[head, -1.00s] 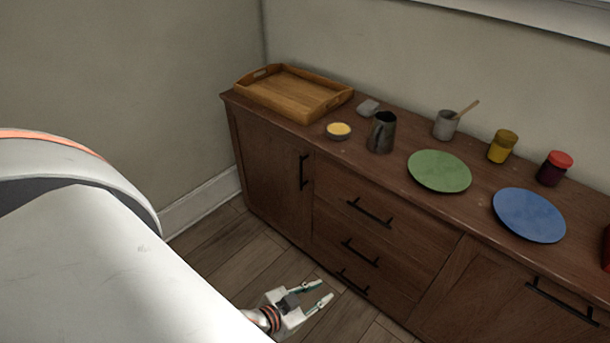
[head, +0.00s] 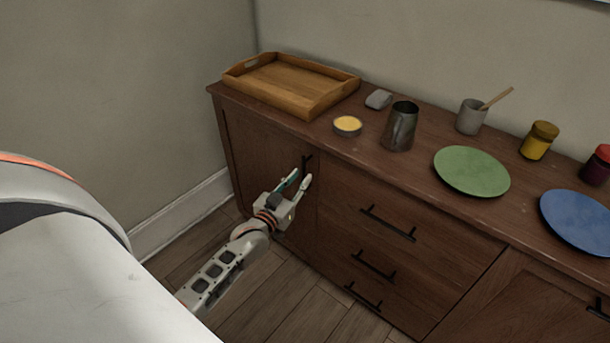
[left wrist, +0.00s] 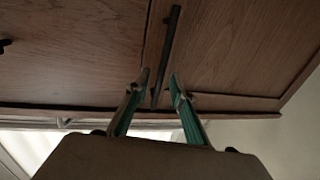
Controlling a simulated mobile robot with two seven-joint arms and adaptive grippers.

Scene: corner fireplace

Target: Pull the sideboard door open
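The brown wooden sideboard (head: 345,205) stands against the wall. Its left door (head: 255,150) looks shut and carries a dark upright bar handle (head: 307,160). My left gripper (head: 298,177) is at this handle and hides its lower part in the head view. In the left wrist view the two fingers of the left gripper (left wrist: 161,82) are apart, and the handle (left wrist: 168,50) runs between their tips. I see no finger closed on it; whether one touches it I cannot tell. My right gripper is not in view.
On the sideboard top are a wooden tray (head: 290,87), a yellow-filled bowl (head: 347,126), a dark jug (head: 400,127), a green plate (head: 471,171), a blue plate (head: 577,221) and jars. Drawers with bar handles (head: 388,223) are right of the door. The wooden floor (head: 262,300) in front is clear.

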